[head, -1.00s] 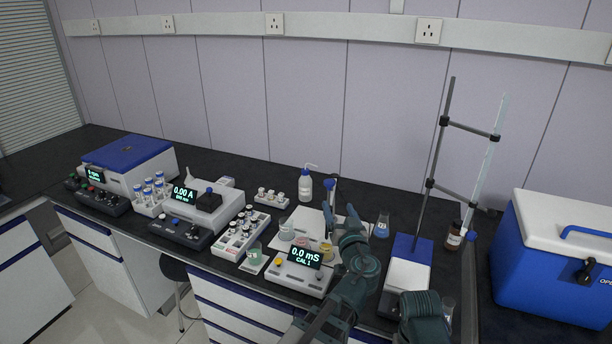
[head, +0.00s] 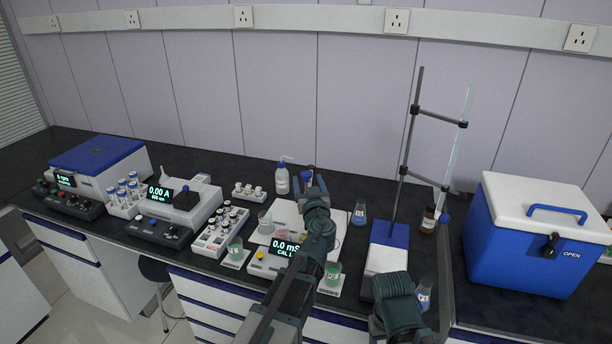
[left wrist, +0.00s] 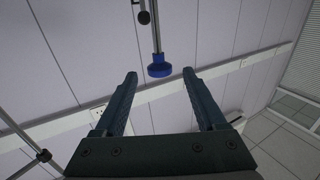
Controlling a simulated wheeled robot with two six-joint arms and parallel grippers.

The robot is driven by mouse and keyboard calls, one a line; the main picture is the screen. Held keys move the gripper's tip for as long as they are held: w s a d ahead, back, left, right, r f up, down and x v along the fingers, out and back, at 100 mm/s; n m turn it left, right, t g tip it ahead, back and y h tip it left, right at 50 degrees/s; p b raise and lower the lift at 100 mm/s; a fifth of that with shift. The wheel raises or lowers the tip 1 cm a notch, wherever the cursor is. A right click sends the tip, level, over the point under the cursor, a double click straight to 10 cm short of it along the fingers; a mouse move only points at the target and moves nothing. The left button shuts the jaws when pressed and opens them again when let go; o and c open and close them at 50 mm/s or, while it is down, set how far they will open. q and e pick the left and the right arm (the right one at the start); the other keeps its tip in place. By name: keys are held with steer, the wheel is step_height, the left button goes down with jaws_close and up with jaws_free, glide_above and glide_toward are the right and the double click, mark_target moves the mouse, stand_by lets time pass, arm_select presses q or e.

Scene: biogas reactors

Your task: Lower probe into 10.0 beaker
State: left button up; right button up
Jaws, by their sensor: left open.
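The probe, with a round blue head (head: 307,177), stands upright at the back of the white mat (head: 284,208). In the left wrist view its blue head (left wrist: 159,70) and grey shaft show beyond and between the fingertips, not gripped. My left gripper (head: 304,180) is open around or close to the probe head. The meter (head: 284,248) reads 0.0 mS and is partly covered by my left arm. A clear beaker (head: 265,221) and a pinkish one (head: 283,239) stand on the mat. Other beakers there are hidden by my arm, and I cannot read which is 10.0.
Green-liquid beakers (head: 235,250) (head: 333,271) flank the meter. A burette stand (head: 388,236) and a blue cooler (head: 525,250) are at the right.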

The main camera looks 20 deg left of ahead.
mark_target(307, 178)
arm_select(q)
steer(key=shift+x, duration=2.1)
jaws_close()
